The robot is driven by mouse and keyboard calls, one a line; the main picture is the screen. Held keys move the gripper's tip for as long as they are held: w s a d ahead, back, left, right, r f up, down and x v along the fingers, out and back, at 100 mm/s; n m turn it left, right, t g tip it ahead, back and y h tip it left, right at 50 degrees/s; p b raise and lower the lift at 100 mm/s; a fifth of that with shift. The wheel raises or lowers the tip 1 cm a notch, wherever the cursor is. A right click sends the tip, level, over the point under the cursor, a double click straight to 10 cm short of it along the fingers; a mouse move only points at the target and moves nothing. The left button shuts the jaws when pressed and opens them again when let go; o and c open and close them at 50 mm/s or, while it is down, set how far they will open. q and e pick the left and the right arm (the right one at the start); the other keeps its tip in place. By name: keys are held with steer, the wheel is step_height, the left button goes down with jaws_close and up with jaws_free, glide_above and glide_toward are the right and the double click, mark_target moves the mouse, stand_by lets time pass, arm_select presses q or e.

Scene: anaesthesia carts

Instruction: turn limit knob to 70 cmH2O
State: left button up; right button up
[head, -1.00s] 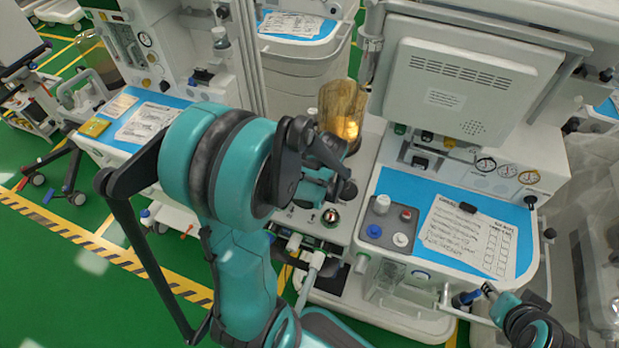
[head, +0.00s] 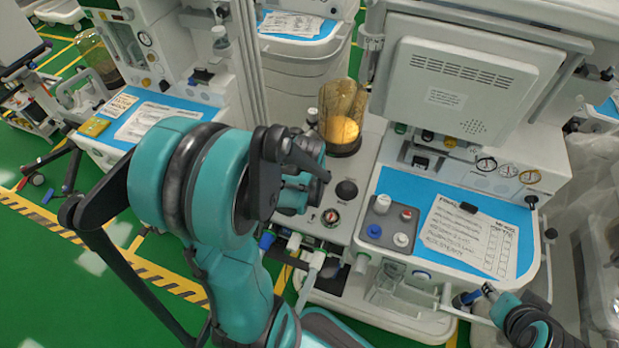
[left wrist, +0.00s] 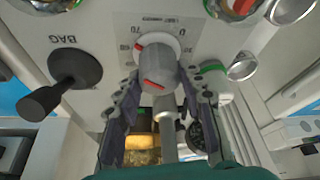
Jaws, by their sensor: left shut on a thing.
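The limit knob (left wrist: 158,66) is grey with red marks on a white base, in the left wrist view. A printed scale (left wrist: 150,25) curves around it, with a readable 70 at the upper left. The red mark on the base lies on the upper-left side, near the 70; the exact reading is unclear. My left gripper (left wrist: 160,95) is shut on the knob, one finger on each side. In the head view my left gripper (head: 312,172) and arm hide the knob. My right gripper (head: 487,290) is at the lower right, its fingers too small to judge.
A black lever marked BAG (left wrist: 72,68) stands close left of the knob. A glass canister (head: 343,105) stands behind my left gripper. The blue worktop (head: 455,267) holds a paper sheet.

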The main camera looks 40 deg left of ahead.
arm_select(q)
steer(key=shift+m+h, duration=0.3)
steer(key=shift+m, duration=0.6)
steer(key=o, duration=1.2)
steer(key=shift+c, duration=0.2)
steer(key=shift+r, duration=0.15)
steer(key=v, duration=1.1)
steer(key=shift+s+r, duration=0.3)
